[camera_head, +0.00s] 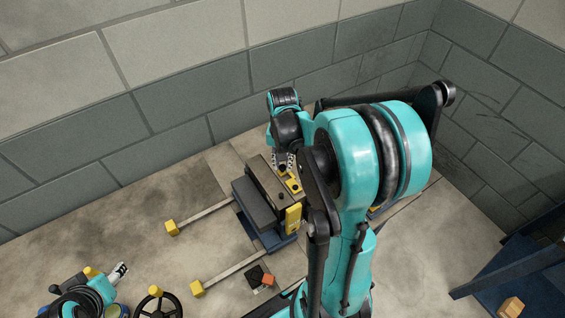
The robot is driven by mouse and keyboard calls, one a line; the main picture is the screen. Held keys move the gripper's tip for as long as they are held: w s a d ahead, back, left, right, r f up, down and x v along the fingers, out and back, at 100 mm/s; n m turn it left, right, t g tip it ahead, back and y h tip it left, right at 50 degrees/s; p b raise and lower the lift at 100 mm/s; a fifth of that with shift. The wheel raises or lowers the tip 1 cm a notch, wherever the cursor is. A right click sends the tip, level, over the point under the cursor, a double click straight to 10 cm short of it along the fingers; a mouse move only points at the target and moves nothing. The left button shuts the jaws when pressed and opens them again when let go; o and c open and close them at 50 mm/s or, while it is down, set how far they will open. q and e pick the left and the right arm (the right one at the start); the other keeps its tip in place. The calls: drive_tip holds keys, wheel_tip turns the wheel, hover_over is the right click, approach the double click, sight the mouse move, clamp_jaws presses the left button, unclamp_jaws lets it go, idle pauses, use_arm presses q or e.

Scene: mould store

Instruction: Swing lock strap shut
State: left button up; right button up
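A mould of dark and beige blocks (252,204) stands on a blue base on the floor, in the middle of the view. A yellow piece (293,217) is on its near right face, and a small yellow part (292,185) is on top. I cannot tell which of these is the lock strap. My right gripper (284,163) is at the mould's far top edge, close to the small yellow part. My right arm hides much of it and the mould's right side; contact and finger opening cannot be told. My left gripper (119,272) seems to be at lower left; its fingers are unclear.
Two metal bars with yellow ends (196,288) stick out left of the mould. A black handwheel (157,303) is at the bottom left. A blue frame (520,270) stands at the right. Block walls close off the back.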

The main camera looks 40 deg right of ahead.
clamp_jaws()
drive_tip(key=shift+a, duration=0.1)
drive_tip(key=a+n, duration=0.1)
drive_tip(key=n, duration=0.1)
drive_tip(key=a+n, duration=0.1)
drive_tip(key=n, duration=0.1)
drive_tip(key=shift+s+a, duration=0.15)
drive_tip(key=shift+a, duration=0.15)
drive_tip(key=a+n, duration=0.1)
drive_tip(key=n, duration=0.1)
drive_tip(key=s+a+n, duration=0.1)
drive_tip(key=n, duration=0.1)
drive_tip(key=shift+s+a+n, duration=0.15)
drive_tip(key=shift+a+n, duration=0.2)
drive_tip(key=shift+n, duration=0.05)
drive_tip(key=s+a+n, duration=0.1)
drive_tip(key=n, duration=0.1)
drive_tip(key=s+a+n, duration=0.1)
drive_tip(key=n, duration=0.1)
drive_tip(key=shift+s+n+p, duration=0.15)
drive_tip(key=shift+n+p, duration=0.15)
drive_tip(key=shift+s+a+n, duration=0.2)
drive_tip(key=shift+s+n, duration=0.5)
drive_tip(key=shift+n, duration=0.45)
drive_tip(key=shift+s+a+n, duration=0.2)
drive_tip(key=shift+s+n, duration=0.5)
drive_tip(key=shift+n, duration=0.45)
